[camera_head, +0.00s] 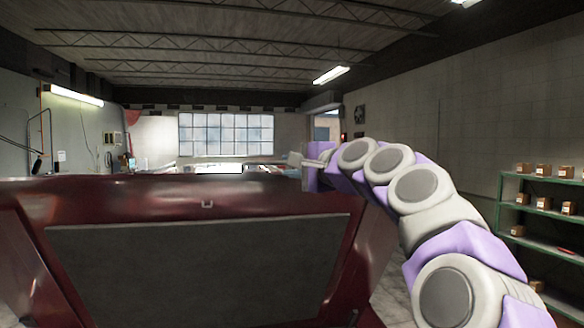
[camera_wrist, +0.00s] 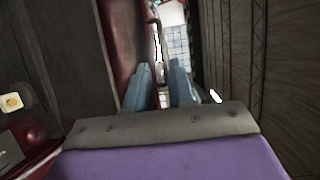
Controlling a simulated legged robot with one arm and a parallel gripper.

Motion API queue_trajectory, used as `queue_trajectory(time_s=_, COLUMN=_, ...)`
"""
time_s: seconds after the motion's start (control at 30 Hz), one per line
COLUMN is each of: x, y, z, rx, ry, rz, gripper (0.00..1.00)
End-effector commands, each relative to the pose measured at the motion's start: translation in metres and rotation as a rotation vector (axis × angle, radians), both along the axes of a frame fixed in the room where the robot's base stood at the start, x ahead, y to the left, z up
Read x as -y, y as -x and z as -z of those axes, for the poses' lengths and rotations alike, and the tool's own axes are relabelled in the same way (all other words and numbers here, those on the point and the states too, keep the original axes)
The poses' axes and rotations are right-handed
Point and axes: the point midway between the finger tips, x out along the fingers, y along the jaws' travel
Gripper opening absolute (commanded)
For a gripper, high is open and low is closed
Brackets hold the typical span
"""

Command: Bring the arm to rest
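My arm, purple and pale grey, rises from the lower right of the head view and bends left. My gripper (camera_head: 308,161) is at its end, beside the upper right edge of a dark red vehicle panel (camera_head: 150,198). In the wrist view two blue-grey fingers of my gripper (camera_wrist: 160,72) stand apart with a gap between them, and I see nothing held. A dark red surface (camera_wrist: 118,30) lies just left of the fingers. A thin dark loop (camera_wrist: 158,32) shows beyond the gap; whether it touches a finger I cannot tell.
The raised red panel with a grey inner face (camera_head: 200,265) fills the lower left of the head view, close to my arm. A green shelf (camera_head: 545,237) with several small boxes stands at the right. A window (camera_head: 226,134) is far back. Open room shows above the panel.

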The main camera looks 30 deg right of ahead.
Motion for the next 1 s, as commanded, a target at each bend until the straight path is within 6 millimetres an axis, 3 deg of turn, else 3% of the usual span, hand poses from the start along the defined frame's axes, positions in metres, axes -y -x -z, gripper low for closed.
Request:
queue_trajectory(time_s=0.27, x=0.008, y=0.000, z=0.001, rx=-0.001, ry=-0.005, rz=0.001, gripper=0.23)
queue_trajectory(time_s=0.37, x=0.000, y=0.000, z=0.002, rx=-0.004, ry=0.002, rz=-0.003, gripper=0.23)
queue_trajectory(time_s=0.47, x=-0.019, y=-0.001, z=0.018, rx=-0.032, ry=0.033, rz=-0.028, gripper=0.23)
queue_trajectory(time_s=0.57, x=-0.054, y=-0.001, z=0.051, rx=-0.093, ry=0.097, rz=-0.081, gripper=0.23)
queue_trajectory(time_s=0.7, x=-0.112, y=0.006, z=0.120, rx=-0.211, ry=0.228, rz=-0.191, gripper=0.23)
queue_trajectory(time_s=0.77, x=-0.131, y=0.013, z=0.150, rx=-0.261, ry=0.287, rz=-0.238, gripper=0.23)
queue_trajectory(time_s=1.0, x=-0.191, y=0.058, z=0.276, rx=-0.459, ry=0.515, rz=-0.440, gripper=0.23)
